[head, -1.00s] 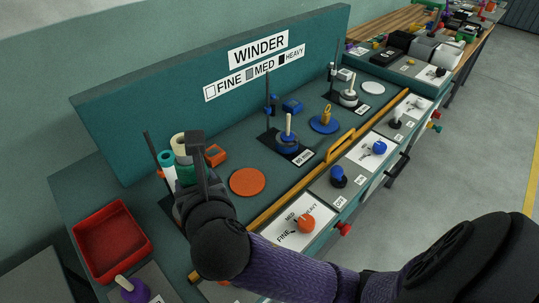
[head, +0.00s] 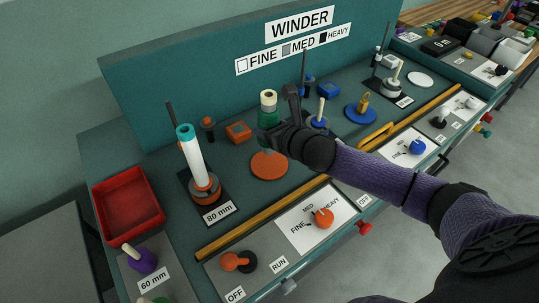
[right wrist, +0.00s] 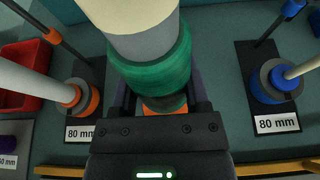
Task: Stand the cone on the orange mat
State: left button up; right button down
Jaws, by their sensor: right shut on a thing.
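The cone (head: 268,99) has a cream top and a green band. My right gripper (head: 283,128) is shut around it from the right and partly hides it. The cone is upright over the orange mat (head: 270,167), a flat round disc on the bench. In the right wrist view the cone (right wrist: 150,62) fills the space between the fingers, with a bit of orange below it. I cannot tell whether its base touches the mat. My left gripper is not in view.
Left of the mat stands a white tube with a teal ring (head: 190,150) on an orange base, by a thin dark rod. An orange block (head: 238,132) lies behind. A blue-based spindle (head: 320,116) stands to the right. A red tray (head: 128,208) is at far left.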

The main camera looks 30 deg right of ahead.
notch_tip(320, 180, down, 6)
jog(key=shift+r+b, duration=0.2)
jog(key=shift+b, duration=0.95)
jog(key=shift+r, duration=0.2)
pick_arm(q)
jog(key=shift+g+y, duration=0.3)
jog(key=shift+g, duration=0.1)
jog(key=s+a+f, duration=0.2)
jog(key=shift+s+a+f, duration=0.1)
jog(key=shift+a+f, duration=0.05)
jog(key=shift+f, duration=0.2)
pick_arm(e)
jog(key=shift+f, duration=0.1)
jog(key=shift+c, duration=0.4)
grip_release()
jog(key=shift+s+r+p, duration=0.3)
jog(key=shift+p, duration=0.1)
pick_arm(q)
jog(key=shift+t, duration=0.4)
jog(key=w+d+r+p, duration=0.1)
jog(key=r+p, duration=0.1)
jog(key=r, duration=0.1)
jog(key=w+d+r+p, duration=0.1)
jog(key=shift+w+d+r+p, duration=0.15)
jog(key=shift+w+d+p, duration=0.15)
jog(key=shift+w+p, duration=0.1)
pick_arm(e)
jog(key=v, duration=1.1)
jog(key=shift+s, duration=0.2)
